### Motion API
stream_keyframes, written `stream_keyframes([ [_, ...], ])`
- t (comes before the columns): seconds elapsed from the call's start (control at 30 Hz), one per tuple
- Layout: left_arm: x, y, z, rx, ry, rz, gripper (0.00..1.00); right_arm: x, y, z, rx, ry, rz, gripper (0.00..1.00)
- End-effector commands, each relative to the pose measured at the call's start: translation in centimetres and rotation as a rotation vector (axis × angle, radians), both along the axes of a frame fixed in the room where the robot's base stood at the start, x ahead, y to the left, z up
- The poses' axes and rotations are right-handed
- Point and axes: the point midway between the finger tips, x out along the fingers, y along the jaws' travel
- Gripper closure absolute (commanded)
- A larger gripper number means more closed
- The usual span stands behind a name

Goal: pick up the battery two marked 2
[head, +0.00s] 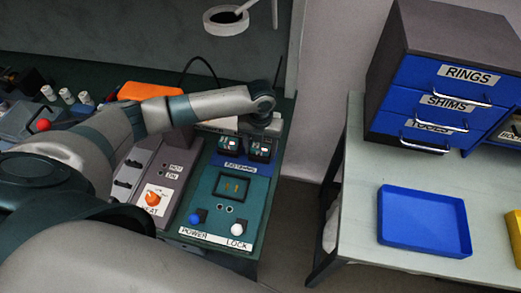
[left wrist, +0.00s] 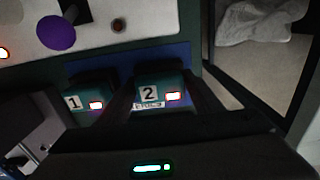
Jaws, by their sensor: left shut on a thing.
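Battery two (left wrist: 167,84), a dark teal block with a white "2" label and a lit red window, is between the dark fingers of my left gripper (left wrist: 163,100) in the left wrist view. The gripper is shut on it. In the head view, battery two (head: 261,149) is the right one of the pair, beneath my left wrist; the fingers are mostly hidden there. Battery one (left wrist: 88,97), marked 1, stands to its left, and also shows in the head view (head: 228,144). Both are at the blue labelled panel; I cannot tell whether battery two is lifted. My right gripper is out of view.
The green control panel (head: 214,208) has a blue POWER knob (head: 196,217) and a white LOCK knob (head: 237,229). A side table holds an empty blue tray (head: 424,249) and a drawer cabinet (head: 440,90). A floor gap separates the tables.

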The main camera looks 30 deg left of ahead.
Motion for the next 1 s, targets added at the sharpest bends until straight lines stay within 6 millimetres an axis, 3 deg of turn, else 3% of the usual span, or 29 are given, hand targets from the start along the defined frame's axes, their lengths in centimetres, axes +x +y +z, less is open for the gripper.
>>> stream_keyframes([
  [0.17, 0.1, 0.0, 0.9, -0.001, -0.003, 0.0, 0.74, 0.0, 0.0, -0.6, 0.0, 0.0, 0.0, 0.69],
  [0.37, 0.2, 0.0, 3.5, -0.001, -0.007, -0.001, 0.74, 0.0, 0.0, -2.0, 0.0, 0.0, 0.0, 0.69],
  [0.8, -3.3, -7.3, 8.5, -0.003, -0.005, -0.006, 0.74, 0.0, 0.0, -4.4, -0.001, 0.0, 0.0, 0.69],
  [1.0, -4.5, -9.5, 10.2, -0.002, -0.003, -0.003, 0.74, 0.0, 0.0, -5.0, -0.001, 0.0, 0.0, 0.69],
])
